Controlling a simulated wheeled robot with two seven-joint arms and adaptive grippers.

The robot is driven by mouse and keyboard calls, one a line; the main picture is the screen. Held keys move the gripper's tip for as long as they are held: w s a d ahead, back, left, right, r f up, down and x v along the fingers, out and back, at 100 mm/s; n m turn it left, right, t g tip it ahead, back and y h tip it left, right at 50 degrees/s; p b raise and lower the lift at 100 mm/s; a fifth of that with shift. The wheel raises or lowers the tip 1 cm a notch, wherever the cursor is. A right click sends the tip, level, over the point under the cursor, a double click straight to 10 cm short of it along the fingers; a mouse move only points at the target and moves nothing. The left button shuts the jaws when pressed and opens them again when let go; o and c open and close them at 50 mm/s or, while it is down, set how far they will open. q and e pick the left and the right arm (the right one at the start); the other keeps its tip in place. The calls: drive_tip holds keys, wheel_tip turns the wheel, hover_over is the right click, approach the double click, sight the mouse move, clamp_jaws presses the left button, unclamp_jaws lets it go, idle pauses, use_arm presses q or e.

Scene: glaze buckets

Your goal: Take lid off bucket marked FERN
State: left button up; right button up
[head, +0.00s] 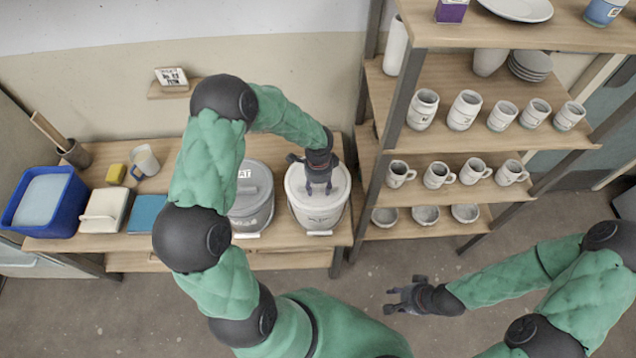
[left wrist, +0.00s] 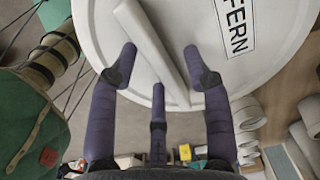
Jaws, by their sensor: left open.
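The white bucket (head: 318,217) stands at the right end of the wooden bench, with its pale round lid (head: 297,181) on it. In the left wrist view the lid (left wrist: 200,30) carries a label reading FERN (left wrist: 236,25) and a raised bar handle (left wrist: 150,40). My left gripper (head: 319,190) is over this lid, open, with its fingertips (left wrist: 160,68) on either side of the bar. I cannot tell whether they touch it. My right gripper (head: 392,297) is open and empty over the floor, right of the bucket.
A grey lidded bucket (head: 252,207) stands close left of the white one, partly behind my left arm. A shelf rack (head: 377,165) with mugs, jars and bowls rises close on the right. A blue tub (head: 68,220) sits far left.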

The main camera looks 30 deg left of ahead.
use_arm(q)
clamp_jaws()
drive_tip(key=shift+r, duration=0.1)
idle(0.4)
